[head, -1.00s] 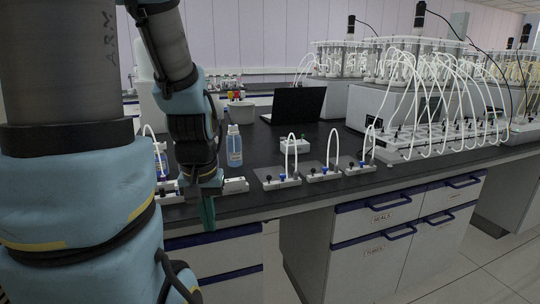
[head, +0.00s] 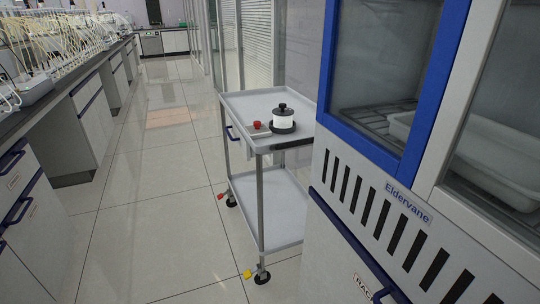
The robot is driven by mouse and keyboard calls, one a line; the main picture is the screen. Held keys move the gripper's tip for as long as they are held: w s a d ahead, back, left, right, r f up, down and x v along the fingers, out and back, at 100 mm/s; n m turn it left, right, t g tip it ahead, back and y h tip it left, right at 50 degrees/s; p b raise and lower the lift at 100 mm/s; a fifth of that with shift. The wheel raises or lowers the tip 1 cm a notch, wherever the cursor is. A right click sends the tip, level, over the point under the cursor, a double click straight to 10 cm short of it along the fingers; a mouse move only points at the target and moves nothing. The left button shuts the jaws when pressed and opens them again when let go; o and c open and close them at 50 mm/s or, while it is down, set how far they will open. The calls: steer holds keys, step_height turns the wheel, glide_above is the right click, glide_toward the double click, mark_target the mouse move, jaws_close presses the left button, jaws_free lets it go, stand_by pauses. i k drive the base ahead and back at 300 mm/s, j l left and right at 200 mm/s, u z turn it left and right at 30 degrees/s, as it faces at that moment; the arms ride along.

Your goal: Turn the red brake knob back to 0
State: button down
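A small red knob (head: 257,125) sits on a low grey-white plate on top of a metal trolley (head: 236,100), near its front left part. It is too small in the picture to read any mark or tell its setting. A white pot with a black lid and base (head: 283,119) stands just right of the knob. My gripper is not in view, so its distance to the knob cannot be told.
A cabinet with a blue-framed glass door (head: 338,75) stands close on the right, beside the trolley. A lab bench (head: 95,95) runs along the left. The tiled aisle (head: 150,210) between is clear. The trolley has castors, with yellow (head: 247,274) and red (head: 221,196) tabs.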

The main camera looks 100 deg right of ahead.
mark_target(258, 124)
steer(key=i+l+z, duration=0.1)
steer(key=l+z, duration=0.35)
steer(key=i+l+z, duration=0.2)
steer(key=l+z, duration=0.3)
steer(key=i+l+z, duration=0.3)
steer(key=z, duration=0.15)
steer(key=i+l+z, duration=0.3)
steer(key=z, duration=0.2)
steer(key=i+l+z, duration=0.15)
steer(key=i+z, duration=0.15)
steer(key=z, duration=0.15)
